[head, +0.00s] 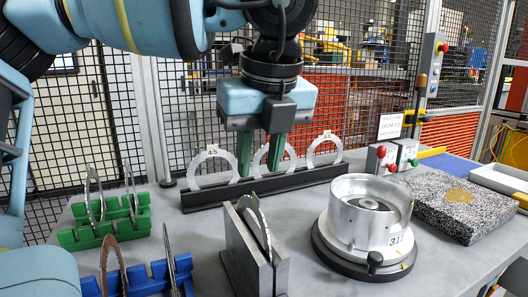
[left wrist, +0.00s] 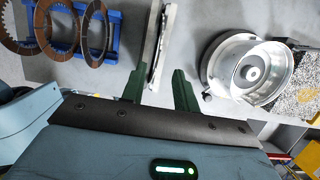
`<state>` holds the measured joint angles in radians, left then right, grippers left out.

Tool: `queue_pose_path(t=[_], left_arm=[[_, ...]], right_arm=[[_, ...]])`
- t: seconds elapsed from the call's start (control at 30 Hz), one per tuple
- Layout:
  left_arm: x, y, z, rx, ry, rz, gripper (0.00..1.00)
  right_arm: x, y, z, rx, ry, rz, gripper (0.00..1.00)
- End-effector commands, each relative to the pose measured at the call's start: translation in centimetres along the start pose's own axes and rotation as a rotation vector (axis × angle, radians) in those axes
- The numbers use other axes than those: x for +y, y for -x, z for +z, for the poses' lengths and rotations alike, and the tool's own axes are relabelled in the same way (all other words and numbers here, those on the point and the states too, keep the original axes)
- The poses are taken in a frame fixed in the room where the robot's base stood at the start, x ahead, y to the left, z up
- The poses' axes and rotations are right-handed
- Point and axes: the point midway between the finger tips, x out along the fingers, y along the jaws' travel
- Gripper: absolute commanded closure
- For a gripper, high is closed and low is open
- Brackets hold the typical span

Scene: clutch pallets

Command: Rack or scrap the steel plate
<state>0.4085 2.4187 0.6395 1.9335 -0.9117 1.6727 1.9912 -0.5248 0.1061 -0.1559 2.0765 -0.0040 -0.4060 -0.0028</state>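A silver toothed steel plate (head: 257,222) stands on edge in a grey slotted holder (head: 240,258) at the centre front. In the left wrist view the holder (left wrist: 160,35) shows edge-on beyond the fingertips. My left gripper (head: 261,160) hangs pointing down behind the holder, in front of the black rack (head: 215,194). Its green fingers are apart, and I see nothing between them in the left wrist view (left wrist: 158,85). The black rack carries upright pale rings, the middle one (head: 262,158) partly hidden by a finger. My right gripper is not in view.
A green rack (head: 80,235) with silver plates and a blue rack (head: 135,285) with brown plates stand at left. A round metal fixture (head: 370,215) stands right of the holder, with a speckled slab (head: 440,215) beyond. A control box (head: 384,158) with coloured knobs stands behind.

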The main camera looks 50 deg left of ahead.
Motion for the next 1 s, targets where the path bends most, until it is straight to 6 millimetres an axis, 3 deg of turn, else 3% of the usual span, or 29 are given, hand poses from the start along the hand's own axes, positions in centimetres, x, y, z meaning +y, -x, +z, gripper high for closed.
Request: queue_pose_path(t=[0.27, 0.7, 1.0], left_arm=[[0.0, -1.2, 0.0, 0.004, -0.002, 0.001, 0.70], [0.0, -6.9, 0.0, 0.004, -0.002, 0.001, 0.70], [0.0, -7.9, 0.0, 0.003, 0.000, -0.001, 0.70]], right_arm=[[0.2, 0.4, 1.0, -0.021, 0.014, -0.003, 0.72], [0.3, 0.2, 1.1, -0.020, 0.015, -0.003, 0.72], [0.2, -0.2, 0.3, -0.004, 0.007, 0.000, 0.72]])
